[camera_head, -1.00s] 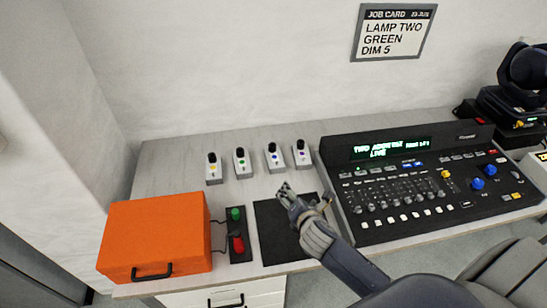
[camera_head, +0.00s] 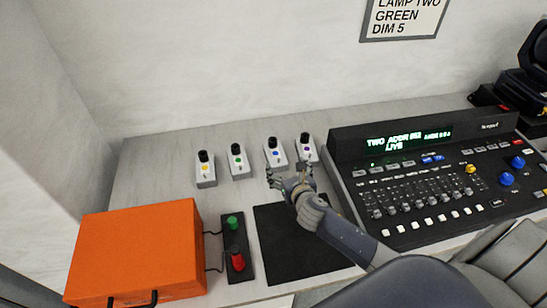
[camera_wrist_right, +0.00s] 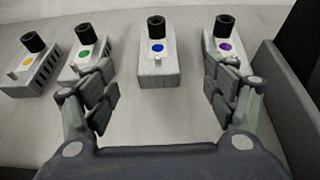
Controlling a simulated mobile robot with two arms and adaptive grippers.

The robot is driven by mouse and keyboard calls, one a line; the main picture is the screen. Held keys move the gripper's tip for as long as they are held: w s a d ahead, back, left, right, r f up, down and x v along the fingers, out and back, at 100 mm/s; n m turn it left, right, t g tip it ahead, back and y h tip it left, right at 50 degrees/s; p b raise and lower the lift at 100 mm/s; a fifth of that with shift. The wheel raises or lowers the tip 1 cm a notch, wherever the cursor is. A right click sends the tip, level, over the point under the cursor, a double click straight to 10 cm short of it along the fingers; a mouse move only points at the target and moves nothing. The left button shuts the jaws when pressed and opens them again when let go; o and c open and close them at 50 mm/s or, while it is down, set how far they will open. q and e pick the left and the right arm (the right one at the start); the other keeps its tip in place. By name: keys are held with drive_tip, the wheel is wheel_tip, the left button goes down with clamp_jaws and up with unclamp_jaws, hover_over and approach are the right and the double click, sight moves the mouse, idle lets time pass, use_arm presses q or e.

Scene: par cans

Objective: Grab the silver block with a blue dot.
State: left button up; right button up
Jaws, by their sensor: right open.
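The silver block with a blue dot (camera_head: 275,155) stands third from the left in a row of similar blocks on the bench. It has a black knob on its far end. In the right wrist view the blue-dot block (camera_wrist_right: 158,66) sits midway between the fingers and beyond their tips. My right gripper (camera_head: 290,178) is open and empty, just in front of the block, not touching it. The right gripper also shows in the wrist view (camera_wrist_right: 160,95). My left gripper is not in view.
Neighbouring blocks carry a yellow dot (camera_head: 205,170), a green dot (camera_head: 238,161) and a purple dot (camera_head: 306,150). A lighting console (camera_head: 430,180) stands at right. An orange case (camera_head: 135,250), a red-and-green button box (camera_head: 237,260) and a black mat (camera_head: 285,250) lie in front.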

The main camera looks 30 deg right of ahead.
sight(280, 159)
drive_tip(key=x, duration=0.6)
drive_tip(key=shift+s+f, duration=0.15)
drive_tip(key=shift+f, duration=0.05)
drive_tip(key=shift+a+b+x, duration=0.1)
drive_tip(key=shift+b+x, duration=0.1)
drive_tip(key=shift+x, duration=1.3)
drive_tip(key=shift+a+b+x, duration=0.15)
drive_tip(key=shift+b+x, duration=0.05)
drive_tip(key=shift+x, duration=1.3)
drive_tip(key=shift+f, duration=0.15)
drive_tip(key=c, duration=1.5)
drive_tip(key=shift+c, duration=0.6)
drive_tip(key=shift+r, duration=0.2)
